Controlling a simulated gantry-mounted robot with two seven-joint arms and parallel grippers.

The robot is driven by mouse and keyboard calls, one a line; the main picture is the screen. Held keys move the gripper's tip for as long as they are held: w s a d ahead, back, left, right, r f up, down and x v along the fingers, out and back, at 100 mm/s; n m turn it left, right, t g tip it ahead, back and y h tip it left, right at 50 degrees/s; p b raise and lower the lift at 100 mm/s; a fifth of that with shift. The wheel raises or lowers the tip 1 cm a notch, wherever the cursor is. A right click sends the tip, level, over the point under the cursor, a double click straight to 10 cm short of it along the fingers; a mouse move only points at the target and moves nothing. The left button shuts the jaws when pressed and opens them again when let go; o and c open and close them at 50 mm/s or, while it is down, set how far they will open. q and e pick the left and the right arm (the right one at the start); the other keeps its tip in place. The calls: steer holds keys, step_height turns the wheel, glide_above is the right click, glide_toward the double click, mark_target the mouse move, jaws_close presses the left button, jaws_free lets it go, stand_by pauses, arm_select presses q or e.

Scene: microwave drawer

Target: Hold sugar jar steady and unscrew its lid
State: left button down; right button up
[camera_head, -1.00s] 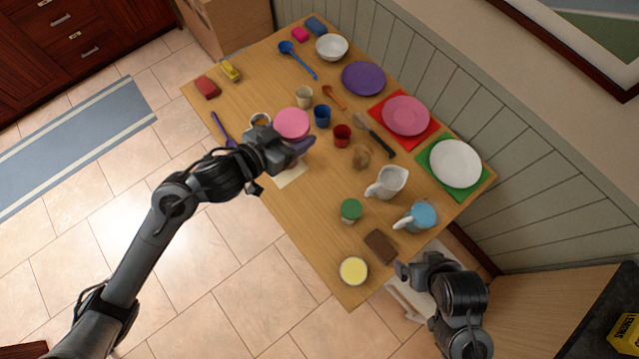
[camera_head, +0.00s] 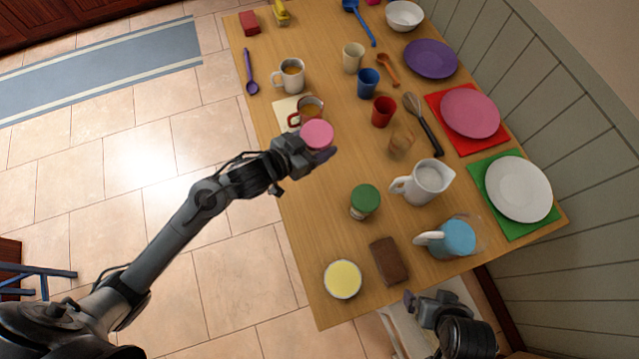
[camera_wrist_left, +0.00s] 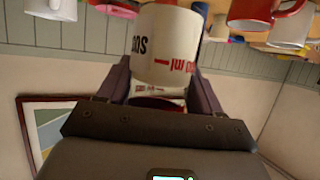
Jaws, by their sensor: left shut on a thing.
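A white jar with a pink lid (camera_head: 317,133) is held by my left gripper (camera_head: 318,154) above the left edge of the table. The left wrist view shows the white jar body (camera_wrist_left: 166,48) between the two fingers, with red and dark lettering that I can only partly read. The lid is on the jar. My right gripper (camera_head: 425,300) is at the table's lower right edge, well apart from the jar. Its fingers are too small and dark to tell open from shut.
Near the held jar are a red mug (camera_head: 308,110) and a white mug (camera_head: 290,75). A green-lidded jar (camera_head: 365,201), white pitcher (camera_head: 425,182), blue-filled pitcher (camera_head: 457,238), brown block (camera_head: 389,261) and yellow-topped bowl (camera_head: 342,279) stand nearer. Bare table (camera_head: 310,225) lies left of the green-lidded jar.

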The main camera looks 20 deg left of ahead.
arm_select(q)
step_height(320, 180, down, 2)
steer(key=shift+s+a+f+b, duration=0.1)
steer(key=shift+s+f+b, duration=0.1)
steer(key=shift+b, duration=0.3)
steer(key=shift+f+b, duration=1.85)
steer(key=shift+f, duration=3.3)
arm_select(e)
step_height(320, 180, down, 6)
steer(key=shift+r, duration=0.25)
arm_select(q)
steer(key=shift+f, duration=0.1)
steer(key=shift+c, duration=0.8)
jaws_free()
